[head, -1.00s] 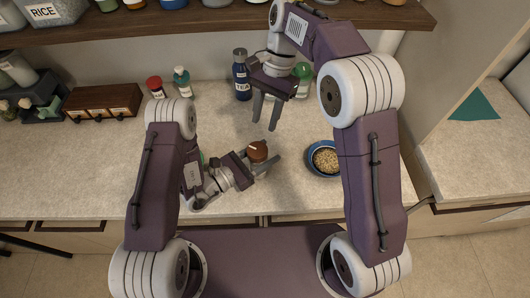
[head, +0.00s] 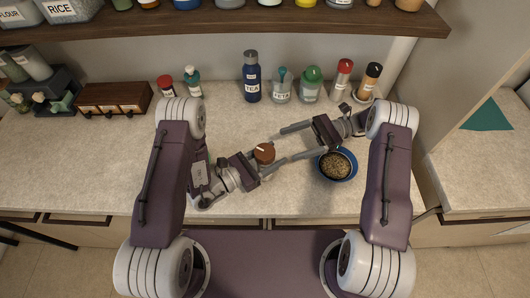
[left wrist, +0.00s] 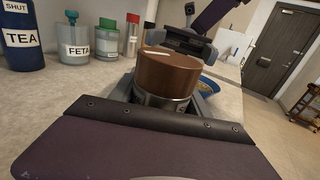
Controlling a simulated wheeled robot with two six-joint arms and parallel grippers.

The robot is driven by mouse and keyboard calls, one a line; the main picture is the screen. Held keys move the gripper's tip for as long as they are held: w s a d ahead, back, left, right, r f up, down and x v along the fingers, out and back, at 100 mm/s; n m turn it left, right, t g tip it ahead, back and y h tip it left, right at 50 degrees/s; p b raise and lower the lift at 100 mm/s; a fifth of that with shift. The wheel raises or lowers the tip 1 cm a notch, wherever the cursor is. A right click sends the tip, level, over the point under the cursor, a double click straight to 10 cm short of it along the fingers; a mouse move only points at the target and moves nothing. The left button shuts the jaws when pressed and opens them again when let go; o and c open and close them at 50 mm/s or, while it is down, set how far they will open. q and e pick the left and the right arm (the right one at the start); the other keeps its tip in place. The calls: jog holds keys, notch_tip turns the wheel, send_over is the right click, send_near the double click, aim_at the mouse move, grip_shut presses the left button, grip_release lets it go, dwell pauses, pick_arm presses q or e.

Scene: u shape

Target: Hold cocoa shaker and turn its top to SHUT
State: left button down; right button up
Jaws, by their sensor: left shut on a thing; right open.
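The cocoa shaker has a brown top (head: 264,152) with a pale mark on it, and it stands upright on the counter. In the left wrist view its brown top (left wrist: 167,75) sits above a metallic body (left wrist: 160,101). My left gripper (head: 268,163) is shut on the shaker's body from the left, below the top. My right gripper (head: 283,145) is open, with its fingers pointing left toward the brown top, one behind it and one near its right side. I cannot tell whether the right fingers touch the top. No wording on the shaker is readable.
A blue bowl of grain (head: 351,175) stands close beneath my right gripper. A blue TEA bottle (head: 251,77), a FETA jar (head: 281,88), a green-lidded jar (head: 312,85) and shakers (head: 370,82) line the back. The shelf (head: 230,22) overhangs. The counter's left front is clear.

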aim_at(256, 159)
jog(key=shift+m+t+y, duration=0.3)
jog(key=shift+m+t, duration=0.3)
jog(key=x, duration=0.3)
jog(key=f+x, duration=0.1)
jog(key=x, duration=0.5)
jog(key=shift+s+a+f, duration=0.2)
jog(key=shift+s+a, duration=0.1)
jog(key=shift+s, duration=0.15)
jog(key=c, duration=1.4)
jog(key=shift+n+g+h, duration=0.8)
jog(key=shift+n+g, duration=0.35)
jog(key=shift+g, duration=0.45)
jog(key=shift+n+g+h, duration=0.8)
jog(key=shift+n+g, duration=0.35)
jog(key=shift+g, duration=0.45)
jog(key=o, duration=1.4)
jog(key=shift+d, duration=0.1)
